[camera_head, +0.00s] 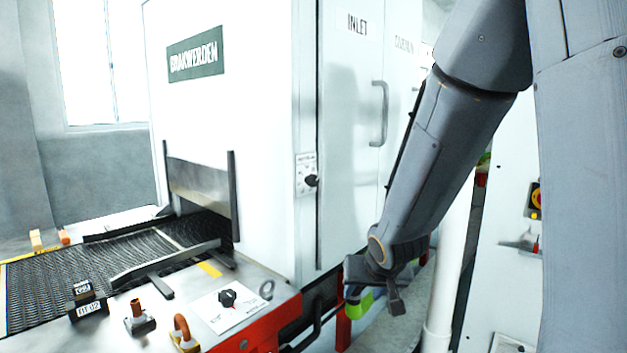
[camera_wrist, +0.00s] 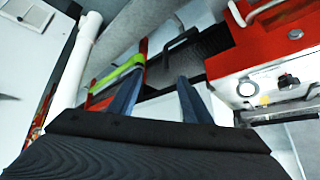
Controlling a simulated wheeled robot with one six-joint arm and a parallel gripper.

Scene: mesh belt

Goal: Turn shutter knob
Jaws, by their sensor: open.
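A black rotary knob (camera_head: 228,298) sits on a white plate on top of the metal table at the belt's front edge. A second black knob (camera_head: 311,181) sits on a small plate on the side of the white machine. I cannot read which one is labelled shutter. My gripper (camera_head: 374,288) hangs to the right of both, apart from them, low beside the machine. In the wrist view my gripper (camera_wrist: 158,97) has its two fingers spread with nothing between them. A dark knob (camera_wrist: 288,82) shows at the right on a pale panel; I cannot tell which knob it is.
The mesh belt (camera_head: 60,285) runs into the machine opening under a raised shutter plate (camera_head: 198,185). Small parts, including a copper-coloured piece (camera_head: 181,328), stand on the table. A white pipe (camera_head: 447,265) and a control panel (camera_head: 515,245) stand to the right.

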